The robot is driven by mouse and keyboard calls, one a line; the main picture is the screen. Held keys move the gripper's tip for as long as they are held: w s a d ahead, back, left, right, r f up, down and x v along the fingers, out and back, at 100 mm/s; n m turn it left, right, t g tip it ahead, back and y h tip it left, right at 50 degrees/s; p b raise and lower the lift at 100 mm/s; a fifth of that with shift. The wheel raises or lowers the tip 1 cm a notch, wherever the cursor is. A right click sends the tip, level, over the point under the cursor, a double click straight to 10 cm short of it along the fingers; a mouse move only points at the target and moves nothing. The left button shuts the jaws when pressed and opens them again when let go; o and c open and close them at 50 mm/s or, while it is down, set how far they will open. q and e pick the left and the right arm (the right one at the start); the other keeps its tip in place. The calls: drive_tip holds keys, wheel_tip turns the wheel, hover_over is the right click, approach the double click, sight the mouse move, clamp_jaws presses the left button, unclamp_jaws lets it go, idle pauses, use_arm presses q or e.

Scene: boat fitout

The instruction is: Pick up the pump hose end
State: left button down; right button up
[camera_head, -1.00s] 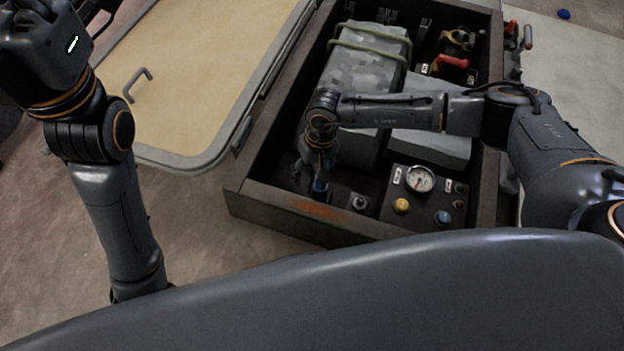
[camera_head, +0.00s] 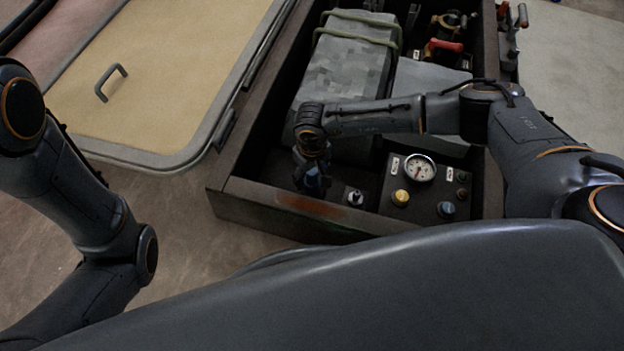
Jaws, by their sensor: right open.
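My right arm reaches in from the right over the dark open compartment. My right gripper (camera_head: 312,178) points down inside the compartment's near left part and is open. A small bluish piece (camera_head: 318,183), which may be the pump hose end, shows right at its fingertips. The gripper hides much of it, so I cannot tell whether they touch. My left arm is at the left edge, but its gripper is out of view.
The compartment's wooden rim (camera_head: 290,212) runs close in front of the gripper. A small capped fitting (camera_head: 354,197) stands just right of it, then a panel with a gauge (camera_head: 419,168) and knobs. A strapped grey box (camera_head: 345,70) lies behind. The open hatch lid (camera_head: 165,75) lies left.

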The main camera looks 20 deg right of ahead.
sight(312, 181)
wheel_tip(312, 181, down, 5)
drive_tip(key=b, duration=0.3)
drive_tip(key=shift+w+r, duration=0.1)
drive_tip(key=shift+r, duration=0.2)
drive_tip(key=c, duration=1.3)
